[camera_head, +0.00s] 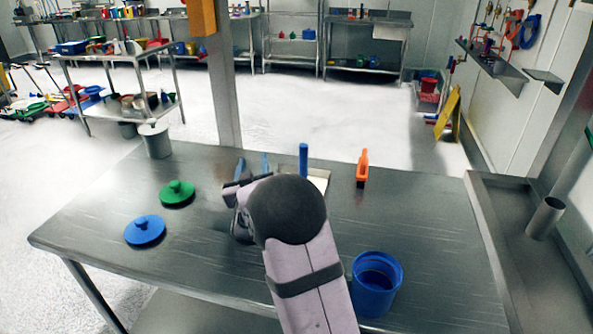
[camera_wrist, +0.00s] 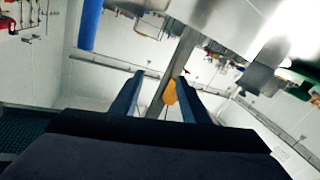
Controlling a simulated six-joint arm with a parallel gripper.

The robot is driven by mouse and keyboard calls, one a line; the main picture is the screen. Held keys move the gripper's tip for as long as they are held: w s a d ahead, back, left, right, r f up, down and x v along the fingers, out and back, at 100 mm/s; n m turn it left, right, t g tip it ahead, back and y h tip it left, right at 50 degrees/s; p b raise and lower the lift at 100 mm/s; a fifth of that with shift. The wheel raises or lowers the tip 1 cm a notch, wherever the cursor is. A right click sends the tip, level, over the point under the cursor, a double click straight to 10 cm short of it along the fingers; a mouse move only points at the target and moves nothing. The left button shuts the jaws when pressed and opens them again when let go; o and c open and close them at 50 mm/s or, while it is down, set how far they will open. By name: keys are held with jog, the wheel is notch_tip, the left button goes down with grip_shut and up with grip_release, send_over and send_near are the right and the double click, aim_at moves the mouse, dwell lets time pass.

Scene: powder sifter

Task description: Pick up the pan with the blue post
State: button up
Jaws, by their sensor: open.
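A blue post (camera_wrist: 90,25) also shows at the upper left of the wrist view, off to the left of the fingers. My gripper (camera_head: 252,165) is left of the post, apart from it. In the wrist view its two blue fingers (camera_wrist: 160,77) stand apart with no object held between them.
The steel table (camera_head: 100,215) also holds a green lid (camera_head: 177,193), a blue lid (camera_head: 145,230), a white pot (camera_head: 155,140), an orange-handled tool (camera_head: 362,168) right of the post and a blue container (camera_head: 376,284) at the front right.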

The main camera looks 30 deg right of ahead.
aim_at(304, 148)
jog(key=s+d+m+g+h, duration=0.1)
jog(key=d+m, duration=0.1)
jog(key=d, duration=0.2)
jog(key=s+d+m+g+h, duration=0.1)
jog(key=d+m+h, duration=0.1)
jog(key=d, duration=0.3)
jog(key=s+d+r+m+g+h+p, duration=0.1)
jog(key=d+m+h, duration=0.1)
jog(key=d, duration=0.2)
jog(key=shift+s+d+m, duration=0.3)
jog(key=shift+s+d, duration=0.05)
jog(key=shift+s, duration=0.05)
jog(key=shift+f, duration=0.3)
jog(key=shift+p+x, duration=0.55)
jog(key=shift+x, duration=1.1)
jog(key=shift+w+a+p+x, duration=0.15)
jog(key=shift+p+x, duration=0.2)
jog(key=shift+x, duration=0.65)
jog(key=shift+w+a+p+x, duration=0.15)
jog(key=shift+p+x, duration=0.2)
jog(key=shift+x, duration=0.65)
jog(key=shift+c, duration=0.7)
grip_shut()
jog(key=shift+r, duration=0.25)
